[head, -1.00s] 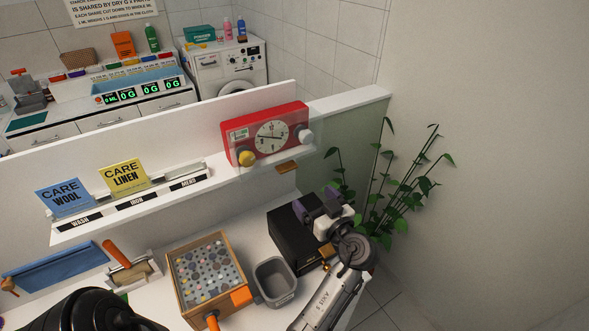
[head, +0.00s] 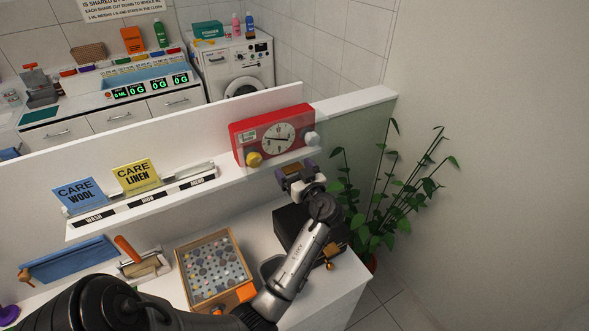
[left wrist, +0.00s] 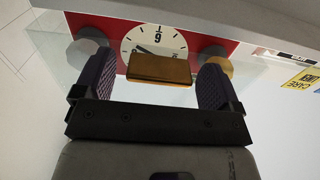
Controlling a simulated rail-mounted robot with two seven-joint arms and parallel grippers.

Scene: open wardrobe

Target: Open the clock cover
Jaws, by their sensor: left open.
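The red clock (head: 271,135) stands on the white ledge, with a round white dial, a yellow knob at left and a grey knob at right. A clear cover lies over its front, with a gold-brown handle (left wrist: 160,68) at its lower edge. My left gripper (head: 296,170) is open just below and in front of the clock. In the left wrist view, its two purple-padded fingers (left wrist: 155,58) stand either side of the handle, with gaps on both sides. That view shows the clock upside down. My right gripper is not in view.
A black box (head: 292,225) sits under my left arm, beside a grey bin and a wooden tray (head: 182,270) of pebbles. Blue and yellow care cards (head: 136,176) stand left on the ledge. A leafy plant (head: 385,205) is at right.

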